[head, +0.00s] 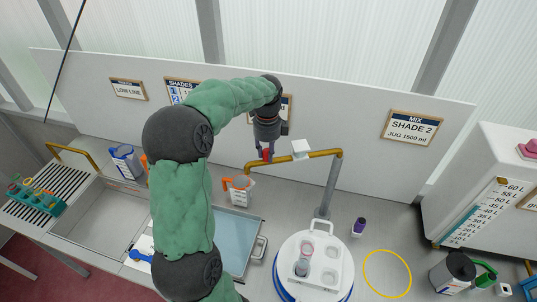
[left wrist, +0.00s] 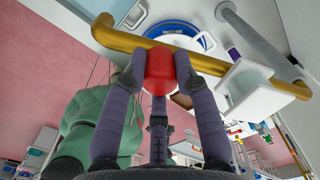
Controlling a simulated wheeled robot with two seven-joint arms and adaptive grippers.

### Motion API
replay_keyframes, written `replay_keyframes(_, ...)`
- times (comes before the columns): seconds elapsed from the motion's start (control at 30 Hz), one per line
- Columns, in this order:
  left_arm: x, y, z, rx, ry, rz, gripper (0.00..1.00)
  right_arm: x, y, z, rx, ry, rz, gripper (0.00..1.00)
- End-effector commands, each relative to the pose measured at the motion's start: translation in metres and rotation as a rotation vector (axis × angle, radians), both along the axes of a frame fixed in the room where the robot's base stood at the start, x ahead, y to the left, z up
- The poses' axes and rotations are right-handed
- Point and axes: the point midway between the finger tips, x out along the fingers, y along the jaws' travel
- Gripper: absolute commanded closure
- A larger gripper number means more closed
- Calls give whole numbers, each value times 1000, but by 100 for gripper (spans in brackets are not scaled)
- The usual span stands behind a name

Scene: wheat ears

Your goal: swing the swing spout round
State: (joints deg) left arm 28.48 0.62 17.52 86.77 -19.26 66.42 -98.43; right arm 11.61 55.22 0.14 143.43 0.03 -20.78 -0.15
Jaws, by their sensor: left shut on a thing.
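The swing spout (head: 322,154) is a brass-yellow pipe on top of a grey post (head: 330,186). It reaches left from the post, and its tip bends down at the far left. A white block sits on the pipe (head: 300,149). My left gripper (head: 266,155) is at the spout near its outer end. In the left wrist view, the purple fingers of my left gripper (left wrist: 160,72) are shut on a red knob (left wrist: 160,66), which sits against the yellow spout (left wrist: 122,36). My right gripper is not in view.
A jug with an orange handle (head: 240,190) stands below the spout's tip. A white round carrier with cups (head: 338,256) stands in front of the post. A purple-capped bottle (head: 358,228) and a yellow ring (head: 387,273) are to the right. A sink basin (head: 100,216) is at left.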

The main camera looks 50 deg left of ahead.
Motion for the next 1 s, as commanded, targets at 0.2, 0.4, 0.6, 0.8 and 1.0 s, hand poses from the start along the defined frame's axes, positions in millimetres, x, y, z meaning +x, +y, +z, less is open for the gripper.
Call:
replay_keyframes(0.2,2,0,1,-1,-5,-3,100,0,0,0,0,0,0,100)
replay_keyframes(0.4,2,0,1,-2,-6,-2,56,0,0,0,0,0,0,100)
replay_keyframes(0.6,1,0,1,-1,-2,-2,46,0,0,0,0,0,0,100)
replay_keyframes(0.8,1,0,2,-1,-2,-2,46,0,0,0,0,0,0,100)
replay_keyframes(1.0,1,0,23,0,-4,-2,46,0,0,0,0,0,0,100)
